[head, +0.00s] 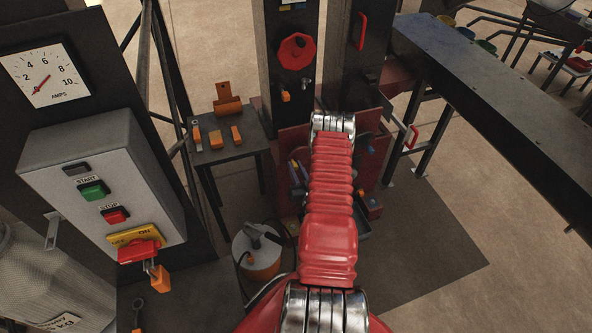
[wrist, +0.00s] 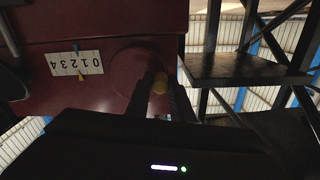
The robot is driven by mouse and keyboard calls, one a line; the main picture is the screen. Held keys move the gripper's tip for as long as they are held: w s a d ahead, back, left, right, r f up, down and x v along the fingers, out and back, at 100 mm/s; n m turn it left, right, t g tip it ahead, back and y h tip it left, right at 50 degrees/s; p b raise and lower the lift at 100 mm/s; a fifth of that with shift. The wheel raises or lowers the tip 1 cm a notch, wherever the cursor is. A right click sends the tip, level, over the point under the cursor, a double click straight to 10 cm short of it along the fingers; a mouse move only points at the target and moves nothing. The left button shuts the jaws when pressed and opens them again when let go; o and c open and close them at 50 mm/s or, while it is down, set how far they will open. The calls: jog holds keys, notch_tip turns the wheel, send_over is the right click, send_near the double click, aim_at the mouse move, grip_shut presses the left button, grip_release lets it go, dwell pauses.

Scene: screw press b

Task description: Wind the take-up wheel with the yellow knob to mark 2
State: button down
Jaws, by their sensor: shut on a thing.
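In the head view my arm hides the gripper, knob and wheel.
A control box (head: 105,185) with START and STOP buttons stands at the left. A small table (head: 228,152) holds orange items. A bucket (head: 257,255) stands on the floor left of my arm. A long dark bench (head: 500,95) runs along the right.

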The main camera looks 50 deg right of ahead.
aim_at(302, 151)
jog(key=m, duration=0.2)
jog(key=r+m, duration=0.1)
jog(key=m, duration=0.2)
jog(key=shift+s+d+r+m, duration=0.1)
jog(key=shift+d+r+m, duration=0.1)
jog(key=shift+r+m, duration=0.15)
jog(key=m, duration=0.1)
jog(key=r+m, duration=0.1)
jog(key=m, duration=0.1)
jog(key=d+m, duration=0.1)
jog(key=m, duration=0.1)
jog(key=shift+s+r+m, duration=0.25)
jog(key=shift+s, duration=0.1)
jog(key=m, duration=0.2)
jog(key=d+m, duration=0.1)
jog(key=shift+s+r+m, duration=0.25)
jog(key=shift+s+m, duration=0.05)
jog(key=shift+s+d+m, duration=0.2)
jog(key=shift+d+m, duration=0.1)
jog(key=shift+m, duration=0.7)
jog(key=shift+s+d+m, duration=0.15)
jog(key=shift+d+m, duration=0.1)
jog(key=shift+m, duration=0.75)
jog(key=c, duration=1.6)
grip_release()
jog(key=shift+o, duration=0.2)
jog(key=v, duration=1.3)
jog(key=shift+s+a, duration=0.2)
jog(key=shift+s, duration=0.1)
